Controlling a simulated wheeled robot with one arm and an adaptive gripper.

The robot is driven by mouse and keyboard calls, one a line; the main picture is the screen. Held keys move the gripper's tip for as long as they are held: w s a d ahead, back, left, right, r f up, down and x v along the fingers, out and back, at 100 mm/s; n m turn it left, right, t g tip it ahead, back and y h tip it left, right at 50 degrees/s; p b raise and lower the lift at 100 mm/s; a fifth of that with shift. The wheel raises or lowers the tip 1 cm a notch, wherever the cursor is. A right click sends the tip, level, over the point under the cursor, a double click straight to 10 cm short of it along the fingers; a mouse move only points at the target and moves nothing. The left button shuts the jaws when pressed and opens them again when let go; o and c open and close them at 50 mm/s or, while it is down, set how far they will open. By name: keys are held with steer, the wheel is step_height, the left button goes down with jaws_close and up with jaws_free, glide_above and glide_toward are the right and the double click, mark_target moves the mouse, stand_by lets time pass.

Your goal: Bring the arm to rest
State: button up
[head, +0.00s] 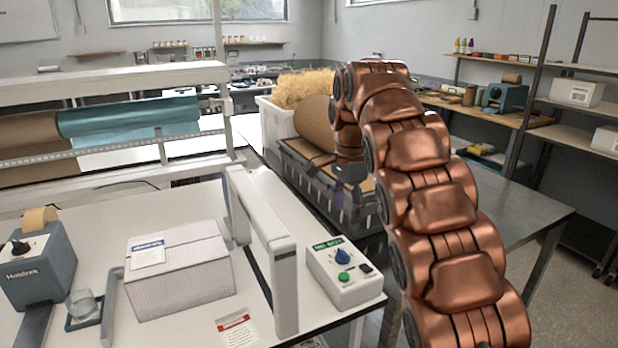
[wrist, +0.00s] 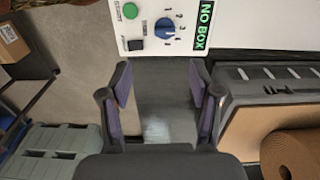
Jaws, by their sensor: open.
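My gripper (head: 347,196) hangs at the end of my copper-coloured arm, which arches in from the right side of the head view. It points down in front of the dark crate (head: 300,172), to the right of the white table. In the wrist view my gripper (wrist: 162,90) is open, with both fingers apart and nothing between them. A grey metal surface shows below the gap. The control box (wrist: 165,28) with a blue dial and a lit "NO BOX" sign is just beyond the fingertips; it also shows in the head view (head: 343,275).
A white carton (head: 180,277) lies on the white table beside a white frame (head: 270,260). A tape dispenser (head: 38,262) stands at the left. A brown paper roll (head: 316,122) rests on the crate, close to my gripper. A white bin (head: 272,125) of shredded paper stands behind.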

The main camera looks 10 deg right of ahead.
steer(key=s+f+n, duration=0.4)
steer(key=s, duration=1)
steer(key=s+f+n+g, duration=0.1)
steer(key=s+f+n, duration=0.4)
steer(key=s, duration=0.9)
steer(key=s+f+n, duration=0.4)
steer(key=s+n, duration=0.1)
steer(key=s, duration=0.9)
steer(key=shift+d+f+g, duration=0.3)
steer(key=shift+g, duration=0.1)
